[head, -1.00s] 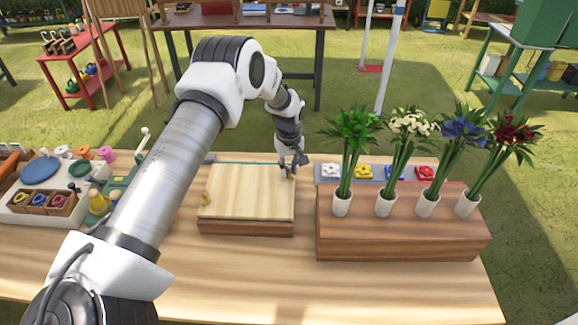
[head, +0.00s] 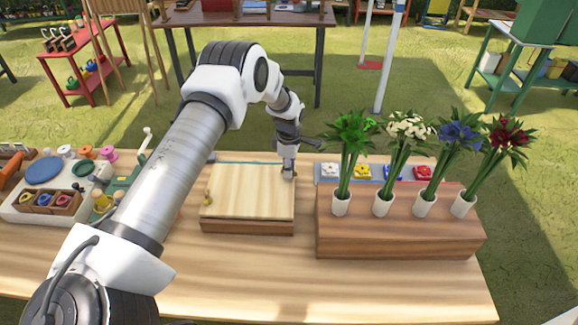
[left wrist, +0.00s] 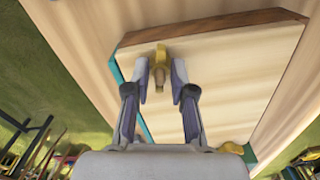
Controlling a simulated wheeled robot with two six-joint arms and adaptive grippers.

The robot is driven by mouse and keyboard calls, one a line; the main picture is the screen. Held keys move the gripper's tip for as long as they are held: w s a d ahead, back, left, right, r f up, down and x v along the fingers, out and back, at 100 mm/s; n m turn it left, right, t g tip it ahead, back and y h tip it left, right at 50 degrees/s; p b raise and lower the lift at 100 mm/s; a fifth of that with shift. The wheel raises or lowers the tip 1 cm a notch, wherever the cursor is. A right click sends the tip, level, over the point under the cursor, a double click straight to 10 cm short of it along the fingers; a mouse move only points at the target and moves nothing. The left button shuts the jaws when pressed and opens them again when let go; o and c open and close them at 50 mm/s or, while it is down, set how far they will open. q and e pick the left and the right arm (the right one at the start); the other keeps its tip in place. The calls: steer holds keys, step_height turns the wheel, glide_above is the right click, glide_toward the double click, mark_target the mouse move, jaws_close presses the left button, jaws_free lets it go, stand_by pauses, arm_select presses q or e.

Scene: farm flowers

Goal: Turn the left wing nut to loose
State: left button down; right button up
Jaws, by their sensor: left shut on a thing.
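A flat wooden press (head: 248,192) with a pale top board lies on the table; the board also fills much of the left wrist view (left wrist: 235,85). My left gripper (head: 288,174) points down at the board's far right corner. In the left wrist view its fingers (left wrist: 160,80) are on either side of a brass-yellow wing nut (left wrist: 159,55), shut on it. A second wing nut (head: 208,199) sits at the board's left edge, free of any gripper, and shows at the bottom of the left wrist view (left wrist: 236,148). My right gripper is not in view.
A wooden block (head: 395,235) with several white vases of flowers stands close to the right. Behind it is a grey tray (head: 328,180) of coloured flower pieces. A white tray (head: 20,212) with small items stands left. The table front is clear.

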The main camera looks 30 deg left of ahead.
arm_select(q)
steer(key=shift+s+f+n, duration=0.15)
steer(key=shift+n, duration=1.15)
steer(key=c, duration=1)
jaws_free()
steer(key=shift+r, duration=0.35)
step_height(320, 180, up, 11)
steer(key=shift+r, duration=0.15)
